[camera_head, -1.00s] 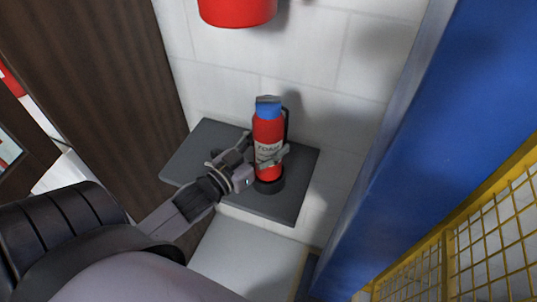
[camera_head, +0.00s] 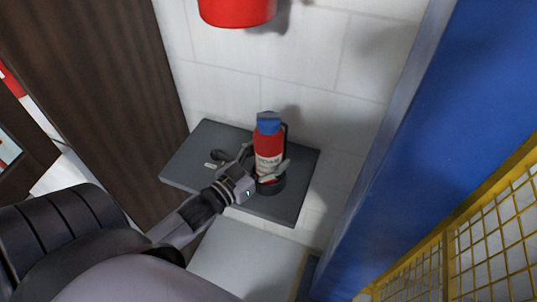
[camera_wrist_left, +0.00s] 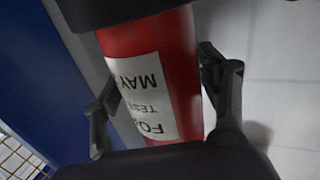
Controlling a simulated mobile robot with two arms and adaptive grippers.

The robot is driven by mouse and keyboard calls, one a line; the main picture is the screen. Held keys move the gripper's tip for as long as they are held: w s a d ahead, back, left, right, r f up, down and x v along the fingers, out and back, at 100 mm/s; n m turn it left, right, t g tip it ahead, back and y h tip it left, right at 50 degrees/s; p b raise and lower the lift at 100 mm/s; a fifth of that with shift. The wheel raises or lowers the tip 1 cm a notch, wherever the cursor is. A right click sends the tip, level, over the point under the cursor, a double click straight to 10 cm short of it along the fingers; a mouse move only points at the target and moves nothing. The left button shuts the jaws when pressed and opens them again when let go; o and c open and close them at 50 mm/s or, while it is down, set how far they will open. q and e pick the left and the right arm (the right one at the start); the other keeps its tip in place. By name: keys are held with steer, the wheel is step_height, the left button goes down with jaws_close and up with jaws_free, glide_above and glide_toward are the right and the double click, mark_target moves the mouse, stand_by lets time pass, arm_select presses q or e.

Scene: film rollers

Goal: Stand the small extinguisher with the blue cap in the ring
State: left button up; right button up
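The small red extinguisher (camera_head: 268,145) with the blue cap (camera_head: 268,124) stands about upright at the dark ring (camera_head: 271,188) on the grey shelf. Its lower end is at the ring's top; how deep it sits is hard to tell. My left gripper (camera_head: 268,174) reaches in from the left, low on the body, with its fingers around it. In the left wrist view the extinguisher's labelled body (camera_wrist_left: 150,80) lies between the two fingers, which appear to press on its sides. The cap is out of that view. My right gripper is not in view.
The grey shelf (camera_head: 190,165) is against a white tiled wall. A small dark item with a pale tag (camera_head: 214,164) lies on its left part. A red object (camera_head: 237,10) is above. A blue panel (camera_head: 430,130) and yellow mesh (camera_head: 490,235) stand right, dark wood (camera_head: 95,90) left.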

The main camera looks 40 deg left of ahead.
arm_select(q)
steer(key=shift+o, duration=0.7)
steer(key=shift+r, duration=0.1)
steer(key=s+a+b, duration=0.1)
steer(key=s+a, duration=0.1)
steer(key=s, duration=1)
steer(key=shift+w, duration=0.1)
